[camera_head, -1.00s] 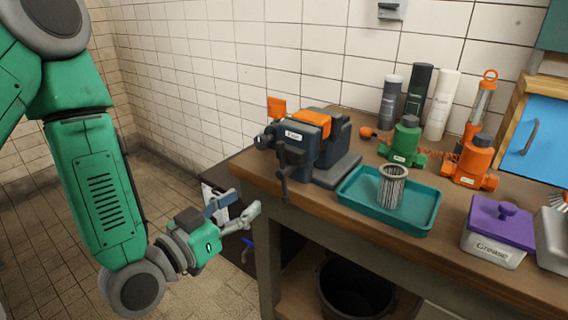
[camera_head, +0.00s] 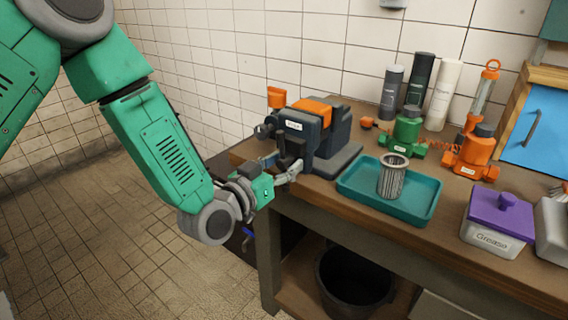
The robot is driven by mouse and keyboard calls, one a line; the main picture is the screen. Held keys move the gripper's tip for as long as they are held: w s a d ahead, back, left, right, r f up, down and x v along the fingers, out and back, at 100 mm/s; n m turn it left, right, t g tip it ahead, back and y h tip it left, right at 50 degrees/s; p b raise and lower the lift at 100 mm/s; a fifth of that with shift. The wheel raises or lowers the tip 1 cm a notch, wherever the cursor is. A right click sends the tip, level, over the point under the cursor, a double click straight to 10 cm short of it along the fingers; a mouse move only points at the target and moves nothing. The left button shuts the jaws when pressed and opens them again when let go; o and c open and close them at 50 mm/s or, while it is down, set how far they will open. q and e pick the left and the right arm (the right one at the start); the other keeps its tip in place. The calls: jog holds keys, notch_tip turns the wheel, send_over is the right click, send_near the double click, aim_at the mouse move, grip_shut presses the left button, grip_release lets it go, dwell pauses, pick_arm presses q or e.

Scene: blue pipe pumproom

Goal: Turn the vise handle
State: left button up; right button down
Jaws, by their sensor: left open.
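The vise (camera_head: 318,135) is dark grey with orange parts on top and stands at the left end of the workbench. Its dark handle (camera_head: 287,152) is on the front-left side, partly hidden by my gripper's fingers. My left gripper (camera_head: 284,168) has its fingers spread at the handle, one finger behind it and one nearer the camera. I cannot tell whether they touch the handle. My right gripper is not in view.
The wooden workbench (camera_head: 460,252) bears a teal tray (camera_head: 418,200) with a metal filter (camera_head: 392,178), green and orange valves, bottles, and a purple-lidded Grease box (camera_head: 495,240). A black bucket (camera_head: 352,285) stands below. Tiled wall is behind.

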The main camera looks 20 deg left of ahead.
pick_arm(q)
grip_shut()
jog(key=shift+m, duration=0.3)
grip_release()
jog(key=shift+s+a, duration=0.1)
jog(key=shift+s, duration=0.05)
jog(key=v, duration=1.1)
jog(key=shift+s, duration=0.35)
jog(key=shift+a+f, duration=0.1)
jog(key=shift+a, duration=0.05)
